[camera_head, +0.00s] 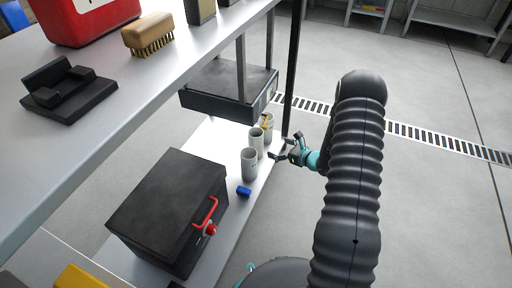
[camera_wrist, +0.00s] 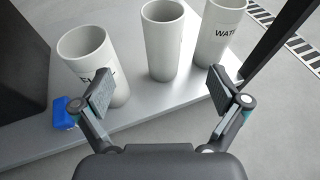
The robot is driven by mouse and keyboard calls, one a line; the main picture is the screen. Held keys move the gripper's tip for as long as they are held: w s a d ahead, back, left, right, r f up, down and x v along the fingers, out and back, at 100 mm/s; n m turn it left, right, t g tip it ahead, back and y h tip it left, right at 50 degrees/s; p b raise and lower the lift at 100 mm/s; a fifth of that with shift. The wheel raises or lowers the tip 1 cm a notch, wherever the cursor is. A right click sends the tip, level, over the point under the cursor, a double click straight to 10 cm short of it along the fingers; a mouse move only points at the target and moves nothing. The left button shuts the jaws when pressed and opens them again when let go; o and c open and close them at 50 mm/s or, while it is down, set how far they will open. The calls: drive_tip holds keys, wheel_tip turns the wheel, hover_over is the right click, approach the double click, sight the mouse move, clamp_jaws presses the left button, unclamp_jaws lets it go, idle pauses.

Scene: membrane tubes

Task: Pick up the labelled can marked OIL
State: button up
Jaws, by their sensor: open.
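Three pale grey open-topped cans stand upright on the lower shelf. In the wrist view, the left can (camera_wrist: 88,54) has a label that seems to begin "FU", partly hidden by a finger. The right can (camera_wrist: 215,35) reads "WAT", the rest cut off. The cans also show in the head view: left (camera_head: 249,165), middle (camera_head: 256,143), right (camera_head: 269,128). My gripper (camera_wrist: 162,92) is open and empty in front of the cans, also seen in the head view (camera_head: 286,147).
A small blue object (camera_wrist: 65,112) lies beside the left can. A black box with a red handle (camera_head: 165,205) sits nearer on the lower shelf (camera_head: 213,137). A dark shelf post (camera_head: 292,75) stands beside the right can. The upper shelf (camera_head: 120,98) overhangs at left.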

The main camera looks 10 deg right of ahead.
sight(261, 141)
drive_tip(key=shift+m+t, duration=0.3)
drive_tip(key=x, duration=0.5)
drive_tip(key=d+f+x, duration=0.1)
drive_tip(key=x, duration=0.2)
drive_tip(key=shift+w+b, duration=0.15)
drive_tip(key=shift+b, duration=0.15)
drive_tip(key=x, duration=0.5)
drive_tip(key=shift+a+r, duration=0.3)
drive_tip(key=shift+a, duration=0.05)
drive_tip(key=shift+w+a+f, duration=0.15)
drive_tip(key=shift+w+a, duration=0.1)
drive_tip(key=c, duration=1.4)
drive_tip(key=shift+c, duration=0.2)
